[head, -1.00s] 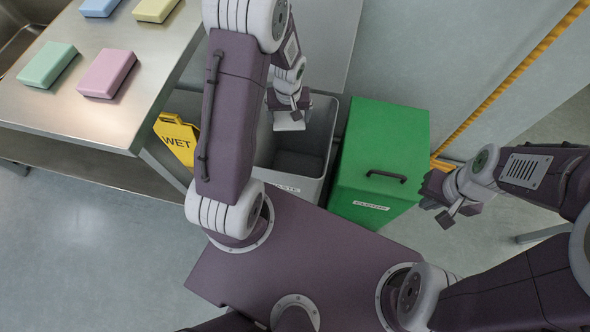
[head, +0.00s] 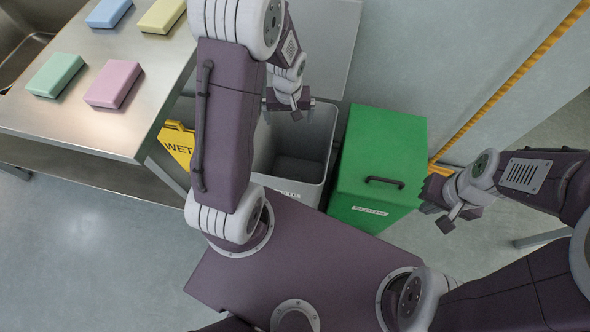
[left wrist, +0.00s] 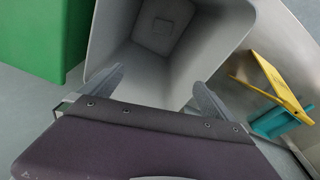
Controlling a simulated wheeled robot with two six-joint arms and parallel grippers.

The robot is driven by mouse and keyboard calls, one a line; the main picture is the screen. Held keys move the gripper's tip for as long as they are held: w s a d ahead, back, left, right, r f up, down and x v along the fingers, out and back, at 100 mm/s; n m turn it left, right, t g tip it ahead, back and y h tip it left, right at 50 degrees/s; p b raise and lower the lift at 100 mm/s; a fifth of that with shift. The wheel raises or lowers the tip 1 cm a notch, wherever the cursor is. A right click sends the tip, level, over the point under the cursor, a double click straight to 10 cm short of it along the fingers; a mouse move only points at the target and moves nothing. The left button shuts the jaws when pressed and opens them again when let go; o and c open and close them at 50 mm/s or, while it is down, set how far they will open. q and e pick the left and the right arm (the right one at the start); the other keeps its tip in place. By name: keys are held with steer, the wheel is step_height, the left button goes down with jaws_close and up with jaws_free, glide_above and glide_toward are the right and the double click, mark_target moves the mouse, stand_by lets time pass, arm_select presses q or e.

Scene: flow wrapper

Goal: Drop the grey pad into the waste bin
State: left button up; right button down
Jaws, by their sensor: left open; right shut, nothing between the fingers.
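The grey waste bin (head: 306,190) stands open below my left arm, left of the green bin; it also shows in the left wrist view (left wrist: 207,58). My left gripper (head: 289,106) is open over the bin, and its spread fingers show in the left wrist view (left wrist: 160,86) with nothing between them. A small grey square (left wrist: 163,27) shows at the bottom of the bin; I cannot tell for sure whether it is the grey pad. My left arm hides part of the bin. My right gripper (head: 432,194) is shut and empty, right of the green bin.
A green lidded bin (head: 378,165) stands close beside the waste bin. A steel table (head: 95,125) at the left bears blue (head: 108,12), yellow (head: 161,16), green (head: 55,75) and pink (head: 113,84) pads. A yellow WET sign (head: 177,145) stands between table and bin.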

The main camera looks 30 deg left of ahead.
arm_select(q)
steer(key=shift+s+d+r+p, duration=0.1)
steer(key=shift+r+p, duration=0.05)
steer(key=shift+r, duration=0.55)
steer(key=shift+s+r+p, duration=0.1)
steer(key=shift+r+p, duration=0.05)
steer(key=shift+r, duration=0.5)
